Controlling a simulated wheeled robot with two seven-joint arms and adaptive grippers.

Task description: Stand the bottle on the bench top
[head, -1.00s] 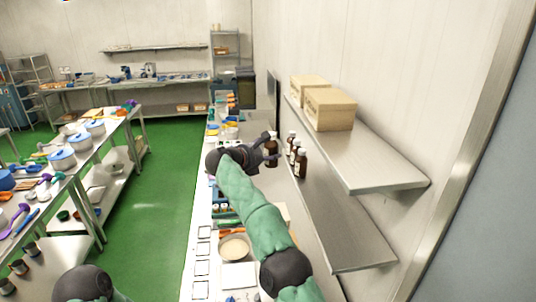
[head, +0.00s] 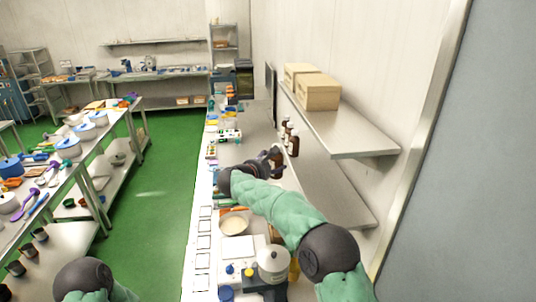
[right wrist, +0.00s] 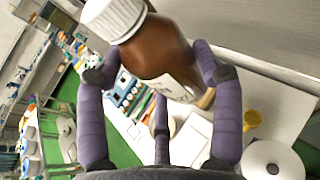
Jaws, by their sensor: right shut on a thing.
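The brown bottle with a white ribbed cap and pale label (right wrist: 160,48) is between the purple-grey fingers of my right gripper (right wrist: 158,75), which is shut on it. In the head view the held bottle (head: 278,155) is small and partly hidden by my right gripper (head: 268,160). It is over or near the right side of the long bench top (head: 255,135); I cannot tell the gap beneath it. My left gripper is out of view; only part of my left arm shows at bottom left.
Several similar brown bottles (head: 293,146) stand on the lower wall shelf (head: 335,195). Cardboard boxes (head: 318,93) sit on the upper shelf (head: 350,140). A pale bowl (head: 234,225), a white board (head: 238,248) and a silvery lidded pot (head: 272,262) occupy the near bench.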

